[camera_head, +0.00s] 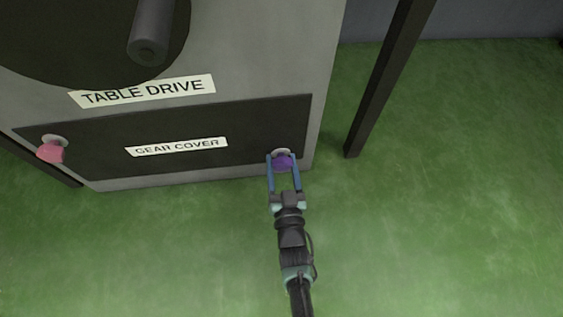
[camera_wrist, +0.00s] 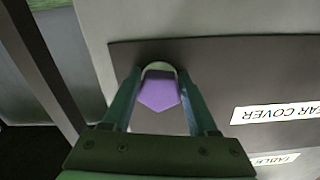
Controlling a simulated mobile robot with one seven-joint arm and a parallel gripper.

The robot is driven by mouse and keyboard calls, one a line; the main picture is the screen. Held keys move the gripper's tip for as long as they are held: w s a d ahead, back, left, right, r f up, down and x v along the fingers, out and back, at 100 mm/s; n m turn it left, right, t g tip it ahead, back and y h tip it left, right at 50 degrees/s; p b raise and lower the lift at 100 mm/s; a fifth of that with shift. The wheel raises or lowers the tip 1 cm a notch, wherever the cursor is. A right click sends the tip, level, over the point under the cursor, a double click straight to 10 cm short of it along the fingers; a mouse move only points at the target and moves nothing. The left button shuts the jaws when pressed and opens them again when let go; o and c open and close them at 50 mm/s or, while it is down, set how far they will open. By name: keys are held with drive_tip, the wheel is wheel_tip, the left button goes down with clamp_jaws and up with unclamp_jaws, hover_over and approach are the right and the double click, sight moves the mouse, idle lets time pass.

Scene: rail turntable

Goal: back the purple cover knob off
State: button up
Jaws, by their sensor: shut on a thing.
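The purple cover knob (camera_head: 282,161) sits at the right end of the dark gear cover (camera_head: 100,140), low on the grey table drive cabinet. My gripper (camera_head: 283,160) reaches up to it from below in the head view, with one blue finger on each side of the knob. In the wrist view the purple knob (camera_wrist: 158,92) lies between the two fingers of my gripper (camera_wrist: 159,80), which are shut on it. A pale round seat shows behind the knob. The contact faces of the fingers are hard to see.
A pink knob (camera_head: 50,151) is at the cover's left end. A dark round part with a cylindrical handle (camera_head: 152,35) juts out above the TABLE DRIVE label (camera_head: 142,92). A dark post (camera_head: 385,85) stands right of the cabinet. The green floor (camera_head: 430,220) in front is clear.

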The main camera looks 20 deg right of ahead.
drive_tip(key=shift+s, duration=0.1)
drive_tip(key=o, duration=1.4)
drive_tip(key=shift+c, duration=0.2)
drive_tip(key=p+v, duration=0.5)
drive_tip(key=v, duration=0.8)
drive_tip(key=shift+p, duration=0.4)
drive_tip(key=shift+r, duration=0.1)
